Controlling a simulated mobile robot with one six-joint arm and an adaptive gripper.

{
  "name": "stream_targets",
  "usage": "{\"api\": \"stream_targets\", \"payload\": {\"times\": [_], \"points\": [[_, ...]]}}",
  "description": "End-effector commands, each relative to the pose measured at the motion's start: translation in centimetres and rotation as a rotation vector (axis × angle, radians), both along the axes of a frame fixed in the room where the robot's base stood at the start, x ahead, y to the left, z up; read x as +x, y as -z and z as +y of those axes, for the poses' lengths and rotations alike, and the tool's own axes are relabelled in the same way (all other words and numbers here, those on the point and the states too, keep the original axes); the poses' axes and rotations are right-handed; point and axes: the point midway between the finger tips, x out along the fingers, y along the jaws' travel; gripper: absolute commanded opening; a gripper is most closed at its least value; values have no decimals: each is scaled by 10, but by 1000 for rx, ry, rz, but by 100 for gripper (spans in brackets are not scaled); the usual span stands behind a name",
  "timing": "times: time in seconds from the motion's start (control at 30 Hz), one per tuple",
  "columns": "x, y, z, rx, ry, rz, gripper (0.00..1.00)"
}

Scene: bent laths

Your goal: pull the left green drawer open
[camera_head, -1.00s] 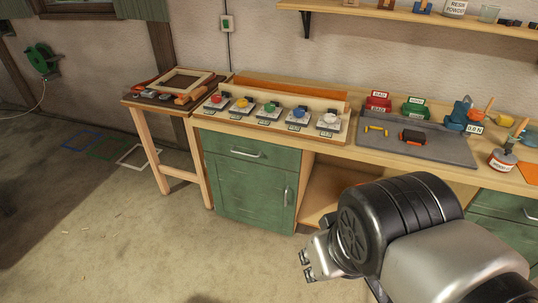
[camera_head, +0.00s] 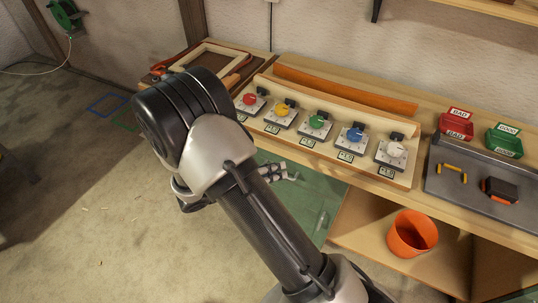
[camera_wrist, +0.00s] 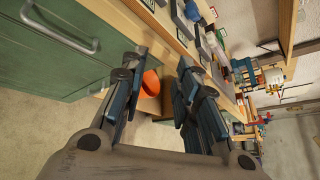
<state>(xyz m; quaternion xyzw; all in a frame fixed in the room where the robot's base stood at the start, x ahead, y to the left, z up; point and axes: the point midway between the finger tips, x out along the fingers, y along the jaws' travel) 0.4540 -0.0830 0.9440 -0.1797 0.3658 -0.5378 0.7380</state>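The left green drawer (camera_wrist: 105,22) is at the upper left of the wrist view, under the wooden worktop edge, and looks shut. Its silver bar handle (camera_wrist: 62,32) is clear of my fingers, off to their left. My gripper (camera_wrist: 158,72) is open, with nothing between its two fingers. In the head view my gripper (camera_head: 280,173) is in front of the green cabinet (camera_head: 312,200), just below the worktop. My arm hides most of the cabinet front there, and the drawer handle cannot be seen.
An orange bucket (camera_head: 412,234) stands in the open shelf right of the cabinet. Above, a sloped board (camera_head: 335,139) carries several coloured knobs close to the worktop edge. A grey tray (camera_head: 460,190) lies to the right. The floor at left is mostly clear.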

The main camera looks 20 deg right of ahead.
Motion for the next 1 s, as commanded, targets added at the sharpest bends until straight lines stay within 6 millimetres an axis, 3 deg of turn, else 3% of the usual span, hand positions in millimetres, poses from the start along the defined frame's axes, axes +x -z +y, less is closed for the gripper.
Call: {"api": "stream_targets", "payload": {"times": [0.03,0.2,0.4,0.67,1.0], "points": [[7,24,6,-61,-96,104,29],[24,95,28,-249,-395,387,29],[24,155,46,-397,-621,595,29],[28,178,45,-446,-693,658,29],[67,193,-8,-442,-686,655,29]]}}
